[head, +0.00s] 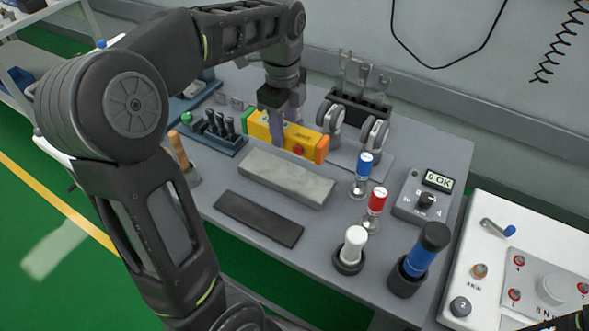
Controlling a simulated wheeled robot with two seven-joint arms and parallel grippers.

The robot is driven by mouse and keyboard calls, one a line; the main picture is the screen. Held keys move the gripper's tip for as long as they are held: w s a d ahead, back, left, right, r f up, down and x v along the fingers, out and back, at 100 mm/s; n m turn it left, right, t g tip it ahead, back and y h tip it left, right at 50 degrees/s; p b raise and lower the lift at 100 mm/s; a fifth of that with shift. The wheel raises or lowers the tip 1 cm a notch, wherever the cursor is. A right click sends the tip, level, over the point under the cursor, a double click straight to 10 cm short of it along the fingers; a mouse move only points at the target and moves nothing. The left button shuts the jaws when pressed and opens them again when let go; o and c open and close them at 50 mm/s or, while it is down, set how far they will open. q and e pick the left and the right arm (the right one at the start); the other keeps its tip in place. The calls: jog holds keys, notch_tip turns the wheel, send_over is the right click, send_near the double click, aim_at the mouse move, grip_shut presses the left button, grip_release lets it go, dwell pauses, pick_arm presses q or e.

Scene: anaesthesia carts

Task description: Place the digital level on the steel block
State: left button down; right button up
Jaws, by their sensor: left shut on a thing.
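The digital level (258,128) is a yellow bar with a green end at the left, an orange end at the right and a red knob. My left gripper (283,117) is shut on it from above, near its middle. The steel block (287,178) appears to be the long grey flat bar in front of the level, lying on the grey table. The level is behind the block in the picture, apart from it; I cannot tell whether it touches the table. My right gripper is not in view.
A dark flat bar (258,219) lies in front of the block. A blue tool rack (217,134) stands left, with a wooden-handled tool (181,152) nearby. Blue, red and white-capped items and a meter (424,197) stand right. A grinder-like machine (372,140) is close to the level's right end.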

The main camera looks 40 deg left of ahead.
pick_arm(q)
send_over(286, 174)
jog(key=shift+f, duration=2.55)
jog(key=shift+a, duration=0.1)
jog(key=shift+f, duration=2.5)
jog(key=shift+b, duration=0.3)
jog(key=shift+f, duration=0.2)
jog(key=c, duration=0.9)
grip_release()
notch_tip(286, 174, up, 12)
jog(key=shift+r+p, duration=0.2)
jog(key=shift+p, duration=0.15)
